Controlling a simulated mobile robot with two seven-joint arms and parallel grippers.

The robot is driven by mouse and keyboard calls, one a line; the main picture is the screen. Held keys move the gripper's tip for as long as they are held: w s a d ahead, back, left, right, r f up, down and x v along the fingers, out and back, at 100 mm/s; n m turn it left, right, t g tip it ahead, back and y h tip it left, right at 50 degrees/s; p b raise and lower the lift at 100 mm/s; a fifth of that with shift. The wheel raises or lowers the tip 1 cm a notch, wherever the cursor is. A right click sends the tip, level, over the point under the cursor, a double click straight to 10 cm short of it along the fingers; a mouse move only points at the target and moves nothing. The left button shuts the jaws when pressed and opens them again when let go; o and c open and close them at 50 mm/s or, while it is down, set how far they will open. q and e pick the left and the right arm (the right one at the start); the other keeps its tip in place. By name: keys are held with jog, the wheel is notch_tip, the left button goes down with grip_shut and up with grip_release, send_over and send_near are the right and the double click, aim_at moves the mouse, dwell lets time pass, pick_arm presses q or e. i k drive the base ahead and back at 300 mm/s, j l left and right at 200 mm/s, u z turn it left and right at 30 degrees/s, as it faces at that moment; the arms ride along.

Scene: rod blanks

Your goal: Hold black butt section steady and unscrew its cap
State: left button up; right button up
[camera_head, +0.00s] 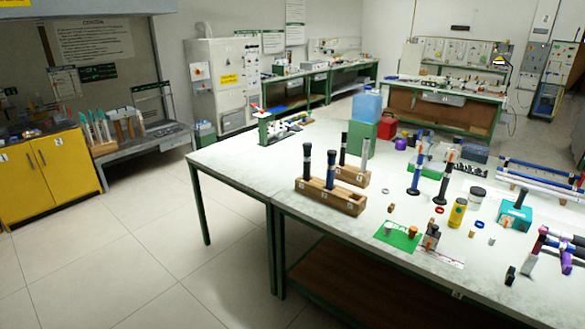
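Several dark upright rods stand on the white-topped workbench (250,158). A black rod (307,162) and a dark blue rod (330,171) stand in the front wooden block (340,203). Behind them, another black rod (342,149) and a grey rod (365,155) stand in a second wooden block (352,178). Further right, a blue rod (415,178) and a black rod (442,187) stand upright on round bases. I cannot tell which black rod is the butt section, and no cap can be made out at this size. Neither of my grippers shows.
A green mat (398,240), a yellow can (457,213), a teal holder (514,217) and a lidded jar (477,196) crowd the right half. Purple and black parts (552,241) lie at the right edge. The bench's left part and the floor (130,235) are mostly clear.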

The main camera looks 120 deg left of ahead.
aim_at(307, 154)
jog(key=u, duration=3.75)
